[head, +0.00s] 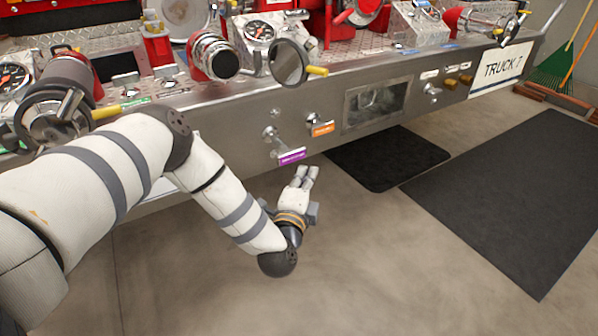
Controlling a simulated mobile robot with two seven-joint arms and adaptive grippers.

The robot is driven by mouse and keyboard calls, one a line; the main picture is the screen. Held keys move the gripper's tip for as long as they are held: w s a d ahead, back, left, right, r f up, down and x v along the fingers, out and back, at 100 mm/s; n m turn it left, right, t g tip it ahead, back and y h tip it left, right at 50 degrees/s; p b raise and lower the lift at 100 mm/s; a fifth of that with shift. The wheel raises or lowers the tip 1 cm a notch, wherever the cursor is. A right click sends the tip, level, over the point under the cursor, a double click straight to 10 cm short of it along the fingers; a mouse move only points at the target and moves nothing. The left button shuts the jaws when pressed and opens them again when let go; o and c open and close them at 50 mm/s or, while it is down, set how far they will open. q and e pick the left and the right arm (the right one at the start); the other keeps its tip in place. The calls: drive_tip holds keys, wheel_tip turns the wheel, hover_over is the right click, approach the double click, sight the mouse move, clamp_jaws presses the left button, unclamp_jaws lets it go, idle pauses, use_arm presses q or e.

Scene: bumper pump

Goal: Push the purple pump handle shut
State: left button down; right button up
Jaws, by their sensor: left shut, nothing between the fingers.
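The purple pump handle (292,157) sticks out from the front face of the steel truck bumper (240,120), on a metal rod below a silver fitting. My left gripper (305,172) is just below and slightly right of the purple handle in the picture, its fingers pointing up toward the bumper. It is shut and empty. Whether its fingertips touch the handle I cannot tell; a small gap seems to show. My right gripper is not in view.
An orange handle (322,129) sits right of the purple one. A recessed window (376,103) and brass knobs (458,81) lie further right. Gauges and capped outlets stand on the bumper top.

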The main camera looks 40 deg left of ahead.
sight(283, 150)
use_arm(q)
drive_tip(key=shift+w+a, duration=0.3)
drive_tip(key=shift+a, duration=0.55)
drive_tip(key=shift+w+a, duration=0.3)
drive_tip(key=shift+a, duration=0.55)
drive_tip(key=shift+a+f+p, duration=0.2)
drive_tip(key=shift+p, duration=0.1)
drive_tip(key=a, duration=0.1)
drive_tip(key=w+a+p, duration=0.1)
drive_tip(key=w+a+r+p, duration=0.1)
drive_tip(key=shift+a, duration=0.4)
drive_tip(key=shift+w+a+f, duration=0.2)
drive_tip(key=shift+a, duration=0.45)
drive_tip(key=shift+w+a+f, duration=0.15)
drive_tip(key=shift+w+a, duration=0.05)
drive_tip(key=shift+a, duration=0.4)
drive_tip(key=shift+a+r, duration=0.1)
drive_tip(key=shift+a, duration=0.2)
